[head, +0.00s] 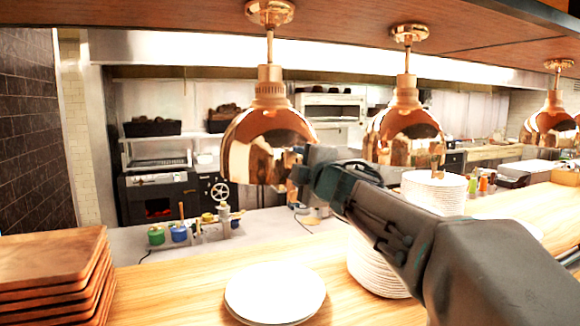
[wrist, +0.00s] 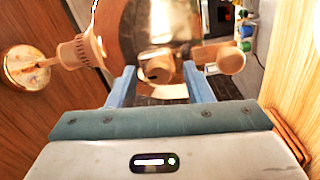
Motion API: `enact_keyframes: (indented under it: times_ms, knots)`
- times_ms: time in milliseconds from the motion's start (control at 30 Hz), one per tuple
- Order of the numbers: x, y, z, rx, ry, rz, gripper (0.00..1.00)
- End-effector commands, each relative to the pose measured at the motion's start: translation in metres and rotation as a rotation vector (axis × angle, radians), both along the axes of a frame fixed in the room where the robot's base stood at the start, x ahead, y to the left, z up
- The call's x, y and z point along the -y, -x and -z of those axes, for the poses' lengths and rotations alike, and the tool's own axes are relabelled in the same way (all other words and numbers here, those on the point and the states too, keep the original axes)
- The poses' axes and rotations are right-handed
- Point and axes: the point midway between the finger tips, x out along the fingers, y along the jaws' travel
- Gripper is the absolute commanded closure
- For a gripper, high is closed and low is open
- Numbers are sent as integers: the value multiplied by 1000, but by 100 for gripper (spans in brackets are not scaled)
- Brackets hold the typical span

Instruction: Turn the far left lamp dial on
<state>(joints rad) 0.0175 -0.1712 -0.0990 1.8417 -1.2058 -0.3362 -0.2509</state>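The far left lamp (head: 262,140) is a shiny copper heat lamp hanging at the left of the row in the head view. Its shade also fills the top middle of the wrist view (wrist: 130,25). In the wrist view a round copper dial (wrist: 158,67) shows on the shade, with a stem and round end (wrist: 231,60) to its right. My gripper (head: 298,172) is at the right side of this lamp in the head view and hides the dial there. In the wrist view its two blue fingers are apart, one on each side of the dial; I cannot tell whether they touch it.
Two more copper lamps, middle (head: 403,130) and right (head: 552,128), hang along the pass. Below are a white plate stack (head: 275,293), another plate stack (head: 375,270) under my arm, and stacked wooden boards (head: 50,262). Small coloured pots (head: 179,233) stand behind.

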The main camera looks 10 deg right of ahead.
Motion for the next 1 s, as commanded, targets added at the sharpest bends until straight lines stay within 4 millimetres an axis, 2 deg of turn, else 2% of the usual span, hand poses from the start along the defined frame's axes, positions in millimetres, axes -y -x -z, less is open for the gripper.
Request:
enact_keyframes:
  times_ms: [167,267,800,1000]
  knots:
    - [1,3,-1,1,-1,1,54]
    - [3,12,-1,2,0,1,54]
    - [21,104,1,2,0,0,54]
    - [25,127,2,1,0,-1,54]
